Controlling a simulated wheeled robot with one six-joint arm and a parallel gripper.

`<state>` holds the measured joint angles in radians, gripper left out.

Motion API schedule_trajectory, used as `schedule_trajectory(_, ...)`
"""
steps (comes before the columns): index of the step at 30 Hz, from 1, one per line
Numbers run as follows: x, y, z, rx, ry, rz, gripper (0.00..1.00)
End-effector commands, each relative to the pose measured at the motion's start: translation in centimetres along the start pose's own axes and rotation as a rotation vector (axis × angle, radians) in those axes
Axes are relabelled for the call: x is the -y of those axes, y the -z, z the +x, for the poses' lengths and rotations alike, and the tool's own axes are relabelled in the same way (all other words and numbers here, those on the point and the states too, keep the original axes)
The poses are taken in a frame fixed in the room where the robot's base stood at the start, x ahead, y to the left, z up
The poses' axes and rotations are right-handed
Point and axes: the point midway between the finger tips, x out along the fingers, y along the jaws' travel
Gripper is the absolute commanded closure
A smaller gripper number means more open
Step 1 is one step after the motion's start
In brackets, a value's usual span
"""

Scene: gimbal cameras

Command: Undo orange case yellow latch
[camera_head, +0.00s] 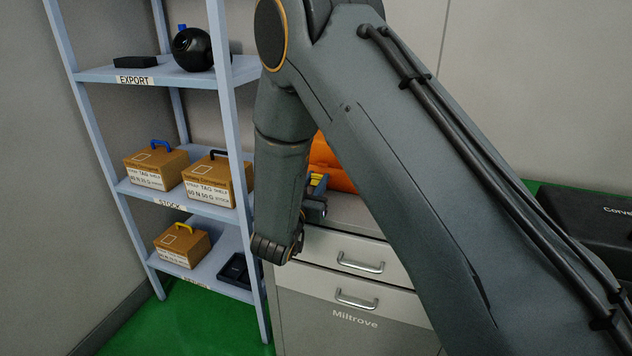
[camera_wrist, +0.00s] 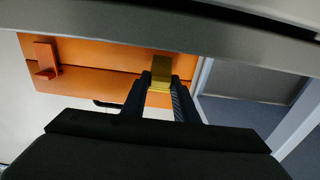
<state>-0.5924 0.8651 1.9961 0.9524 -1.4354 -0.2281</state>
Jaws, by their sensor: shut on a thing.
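The orange case (camera_head: 330,165) sits on top of the grey drawer cabinet and is mostly hidden behind my arm in the head view. In the wrist view, the orange case (camera_wrist: 100,68) fills the upper middle, with an orange raised piece at its left. The yellow latch (camera_wrist: 160,87) is on the case's right part. My gripper (camera_wrist: 160,88) is at the latch, with one dark finger on each side of it, shut on it. In the head view, my gripper (camera_head: 316,190) is in front of the case, partly hidden by my wrist.
The drawer cabinet (camera_head: 340,310) has two handled drawers visible. A blue-grey shelf (camera_head: 228,130) stands close at the left, bearing several handled cardboard boxes, a black round object (camera_head: 195,50) and a black tray (camera_head: 236,271). A dark case (camera_head: 595,225) lies at the right.

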Motion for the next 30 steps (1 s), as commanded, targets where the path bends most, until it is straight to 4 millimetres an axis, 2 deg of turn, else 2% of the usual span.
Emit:
schedule_trajectory(3, 0.05, -0.91, -0.06, -0.065, 0.000, -0.001, 0.96)
schedule_trajectory(12, 0.05, -1.39, -0.39, -0.209, 0.000, 0.000, 0.96)
schedule_trajectory(24, 0.04, -1.17, -0.51, -0.228, 0.000, 0.002, 0.96)
schedule_trajectory(25, 0.04, -1.17, -0.51, -0.228, 0.000, 0.002, 0.69)
schedule_trajectory(27, 0.04, -1.18, -0.51, -0.228, 0.000, 0.002, 0.59)
schedule_trajectory(30, 0.03, -1.19, -0.52, -0.227, 0.000, 0.001, 0.59)
